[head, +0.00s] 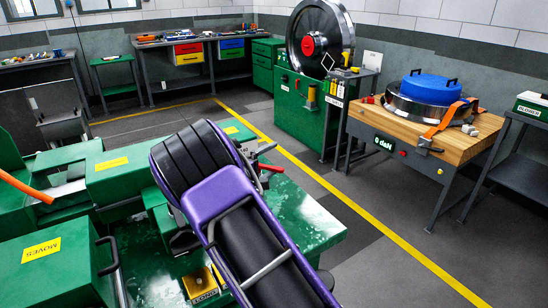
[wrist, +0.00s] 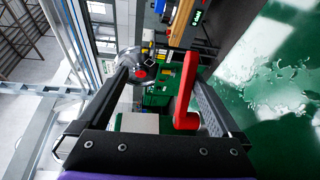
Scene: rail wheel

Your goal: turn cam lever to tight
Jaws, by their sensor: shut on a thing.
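The red cam lever (wrist: 187,88) stands between the fingers of my gripper (wrist: 160,78) in the wrist view, lying close along the inner side of the right finger. A gap shows between the lever and the left finger in this view. In the head view, a small red piece, likely the same lever (head: 271,168), shows just right of my purple and black arm, over the green machine (head: 305,215). My arm hides most of the gripper and the lever's base there. I cannot read any tight mark.
A wooden bench (head: 470,142) at right carries a blue-topped wheel part (head: 430,86) and an orange strap (head: 446,120). A large steel wheel (head: 335,35) stands on a green cabinet (head: 300,110) behind. Open floor with a yellow line (head: 365,220) lies between.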

